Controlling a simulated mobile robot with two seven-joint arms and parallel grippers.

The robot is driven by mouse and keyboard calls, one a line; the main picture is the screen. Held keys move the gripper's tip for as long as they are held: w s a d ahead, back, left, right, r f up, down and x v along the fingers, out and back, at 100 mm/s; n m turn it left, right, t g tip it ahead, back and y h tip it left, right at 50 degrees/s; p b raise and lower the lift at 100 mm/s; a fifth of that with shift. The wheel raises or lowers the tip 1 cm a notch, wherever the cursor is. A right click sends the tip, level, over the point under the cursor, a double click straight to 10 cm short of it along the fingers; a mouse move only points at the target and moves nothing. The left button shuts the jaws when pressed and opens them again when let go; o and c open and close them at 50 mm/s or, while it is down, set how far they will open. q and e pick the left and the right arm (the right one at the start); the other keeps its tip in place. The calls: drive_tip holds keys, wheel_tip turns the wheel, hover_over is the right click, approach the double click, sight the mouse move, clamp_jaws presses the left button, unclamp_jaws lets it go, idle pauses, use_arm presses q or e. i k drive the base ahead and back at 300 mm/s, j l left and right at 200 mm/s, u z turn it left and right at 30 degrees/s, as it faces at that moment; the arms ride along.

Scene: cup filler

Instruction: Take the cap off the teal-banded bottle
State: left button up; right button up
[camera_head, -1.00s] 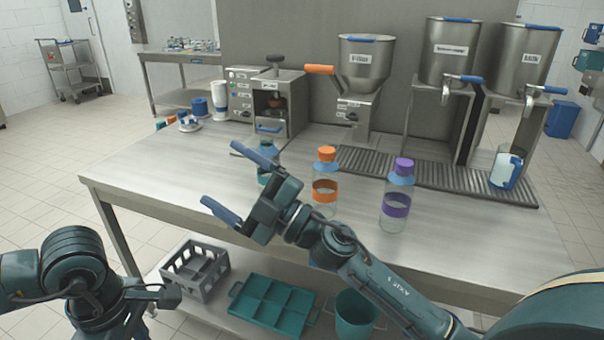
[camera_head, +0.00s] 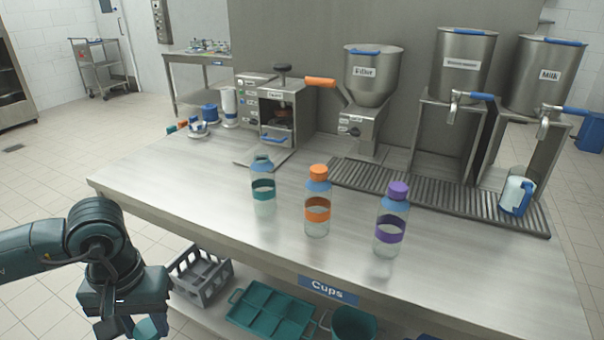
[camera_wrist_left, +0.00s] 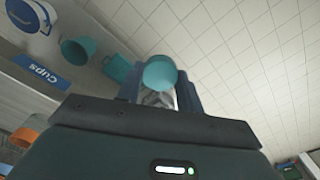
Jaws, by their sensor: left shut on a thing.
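The teal-banded bottle (camera_head: 263,190) stands upright on the steel table, left of two others. Its top shows a bare bluish neck with no cap on it. My left gripper (camera_head: 148,327) is low at the left, in front of the table and well away from the bottle; its fingers are mostly hidden or cut off there. In the left wrist view its fingers are shut on a round teal cap (camera_wrist_left: 160,73). My right gripper is not in view.
An orange-capped bottle (camera_head: 318,203) and a purple-capped bottle (camera_head: 391,222) stand right of the teal-banded one. A grey crate (camera_head: 203,280), a teal divided tray (camera_head: 270,312) and a teal bin (camera_head: 352,324) are below. The table's front left is clear.

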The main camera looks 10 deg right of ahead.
sight(263, 182)
drive_tip(key=i+j+z, duration=0.45)
drive_tip(key=j+z, duration=0.15)
drive_tip(key=i+j+z, duration=0.15)
drive_tip(key=j+z, duration=0.15)
drive_tip(key=i+j+z, duration=0.15)
drive_tip(key=j+z, duration=0.15)
drive_tip(key=j, duration=0.15)
drive_tip(key=j+z, duration=0.3)
drive_tip(key=j, duration=0.15)
drive_tip(key=i+j+z, duration=0.1)
drive_tip(key=j+z, duration=0.2)
drive_tip(key=j, duration=0.15)
drive_tip(key=i+z, duration=0.15)
drive_tip(key=l, duration=0.35)
